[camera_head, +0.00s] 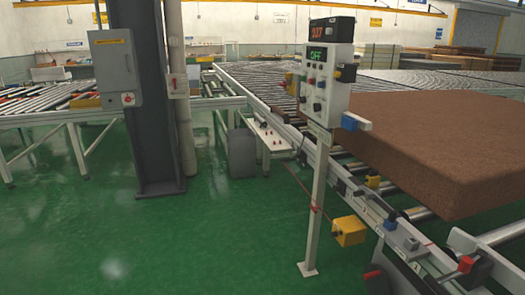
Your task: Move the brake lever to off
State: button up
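A white control box (331,98) stands on a white post right of the picture's middle. It carries several buttons and knobs, and a small display (317,55) with green characters that seem to read OFF. A blue-ended part (351,122) sticks out at the box's lower right. A red-tipped part (465,264) sits on the conveyor frame at the lower right. I cannot tell which part is the brake lever or how it is set. A brown mattress-like slab (440,140) lies on the roller conveyor. My gripper is not in view.
A yellow box (348,231) juts out low beside the post. A grey column (147,90) with a grey cabinet (116,68) stands at the left. A dark bin (241,153) is on the floor. Green floor (215,240) lies open at the front left.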

aim_at(305, 133)
jog(key=i, duration=2.5)
jog(key=i+z, duration=0.25)
jog(key=i, duration=0.2)
